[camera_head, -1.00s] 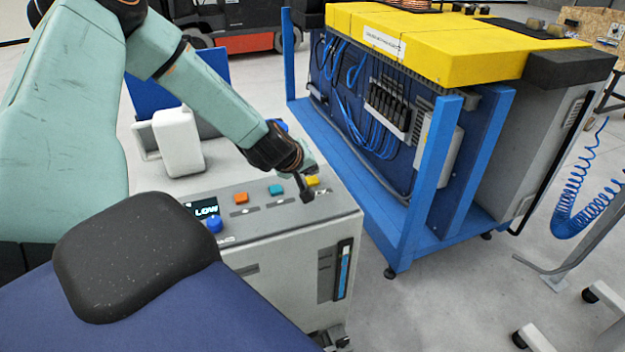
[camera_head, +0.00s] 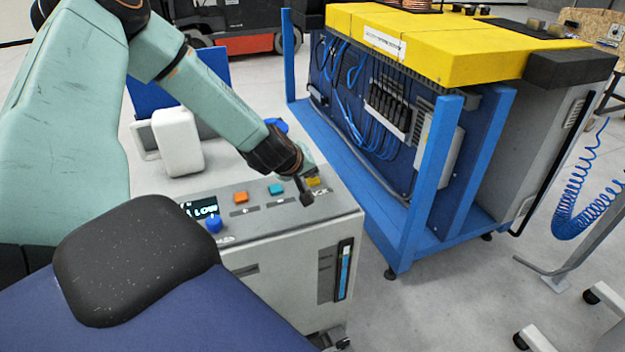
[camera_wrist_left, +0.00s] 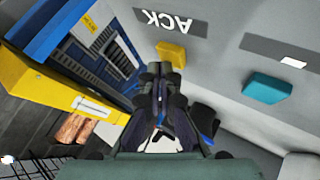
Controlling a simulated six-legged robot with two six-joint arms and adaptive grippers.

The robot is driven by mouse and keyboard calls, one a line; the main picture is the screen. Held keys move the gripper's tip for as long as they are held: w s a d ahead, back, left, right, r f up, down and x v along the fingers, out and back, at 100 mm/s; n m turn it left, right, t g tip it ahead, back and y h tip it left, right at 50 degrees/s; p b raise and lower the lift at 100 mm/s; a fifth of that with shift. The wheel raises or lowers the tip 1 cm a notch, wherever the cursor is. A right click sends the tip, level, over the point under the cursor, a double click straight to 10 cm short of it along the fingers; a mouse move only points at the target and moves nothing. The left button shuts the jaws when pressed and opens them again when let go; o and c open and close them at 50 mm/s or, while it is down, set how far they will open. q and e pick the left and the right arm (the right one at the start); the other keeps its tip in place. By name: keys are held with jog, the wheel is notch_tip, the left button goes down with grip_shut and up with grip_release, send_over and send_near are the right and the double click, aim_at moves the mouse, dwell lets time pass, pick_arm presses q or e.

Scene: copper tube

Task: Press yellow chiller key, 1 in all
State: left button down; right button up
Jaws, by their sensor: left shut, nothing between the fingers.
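The yellow key (camera_head: 314,181) is on the sloped top panel of the grey chiller (camera_head: 285,262), right of the teal and orange keys. In the wrist view the yellow key (camera_wrist_left: 172,53) lies just beyond my fingertips, below the label "ACK". My left gripper (camera_head: 306,199) is shut and empty, pointing down at the panel beside the yellow key. It also shows in the wrist view (camera_wrist_left: 161,72), its tips partly overlapping the key's near edge. I cannot tell whether they touch it. My right gripper is not in view.
The teal key (camera_head: 276,189) and orange key (camera_head: 241,197) sit left of the yellow one. A blue knob (camera_head: 214,224) stands near the lit display (camera_head: 202,208). A blue-framed machine with a yellow top (camera_head: 470,55) stands close to the right.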

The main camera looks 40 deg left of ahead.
aim_at(311, 181)
pick_arm(q)
jog(key=shift+f, duration=0.3)
dwell(0.6)
jog(key=shift+r+p, duration=0.7)
jog(key=shift+r, duration=0.15)
notch_tip(311, 181, up, 5)
jog(key=p, duration=0.5)
jog(key=shift+r, duration=0.1)
dwell(0.5)
